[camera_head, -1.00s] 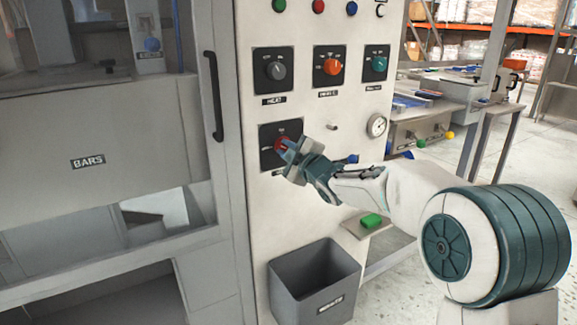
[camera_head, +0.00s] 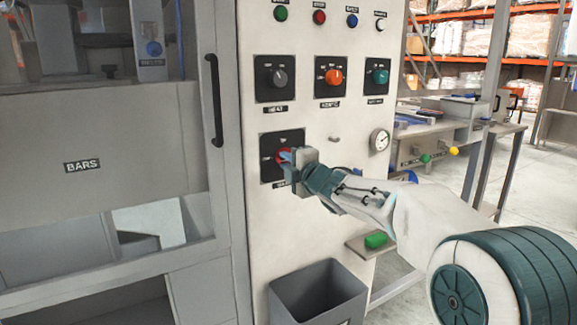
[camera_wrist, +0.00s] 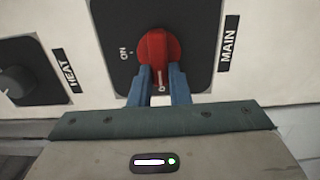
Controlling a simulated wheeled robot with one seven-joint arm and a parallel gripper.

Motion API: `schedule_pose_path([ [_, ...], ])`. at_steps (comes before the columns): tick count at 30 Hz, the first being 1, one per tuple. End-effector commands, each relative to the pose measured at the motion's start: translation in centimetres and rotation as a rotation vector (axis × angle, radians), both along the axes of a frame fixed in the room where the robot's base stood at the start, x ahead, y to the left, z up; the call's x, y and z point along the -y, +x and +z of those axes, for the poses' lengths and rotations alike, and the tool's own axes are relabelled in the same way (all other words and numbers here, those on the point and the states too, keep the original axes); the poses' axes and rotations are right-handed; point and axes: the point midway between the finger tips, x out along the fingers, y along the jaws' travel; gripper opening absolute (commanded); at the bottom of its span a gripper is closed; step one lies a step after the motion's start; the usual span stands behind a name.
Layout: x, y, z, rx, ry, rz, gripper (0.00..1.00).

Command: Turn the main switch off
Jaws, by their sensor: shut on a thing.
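The main switch is a red knob on a dark square plate (camera_head: 270,176) on the pale panel. In the wrist view the red knob (camera_wrist: 157,47) shows clearly, with "ON" printed to its left and a "MAIN" label to its right. My gripper (camera_wrist: 160,82) has its two blue fingers closed on either side of the knob's handle. The handle points down toward my gripper in that picture, away from the "ON" mark. In the head view my gripper (camera_head: 288,158) is at the plate and hides much of the knob.
The grey heat knob (camera_head: 277,77), an orange knob (camera_head: 333,77) and a teal knob (camera_head: 379,76) sit above. A gauge (camera_head: 380,140) is to the right. A grey bin (camera_head: 317,296) and a green button (camera_head: 375,240) are below. A cabinet door handle (camera_head: 213,100) stands out at left.

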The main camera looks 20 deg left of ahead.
Motion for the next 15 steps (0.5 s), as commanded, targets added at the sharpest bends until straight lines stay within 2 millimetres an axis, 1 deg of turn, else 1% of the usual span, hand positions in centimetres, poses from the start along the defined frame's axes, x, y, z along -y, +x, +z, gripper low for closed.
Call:
schedule_pose_path([
  [10,-0.15,-0.12,-0.18,0.002,-0.006,0.004,0.00],
  [11,-0.15,-0.12,-0.18,0.002,-0.006,0.004,0.19],
  [12,-0.15,-0.12,-0.18,0.002,-0.006,0.004,0.30],
  [13,-0.15,-0.11,-0.16,0.002,-0.006,0.003,0.38],
  [15,-0.09,-0.07,-0.14,0.002,-0.004,0.002,0.38],
])
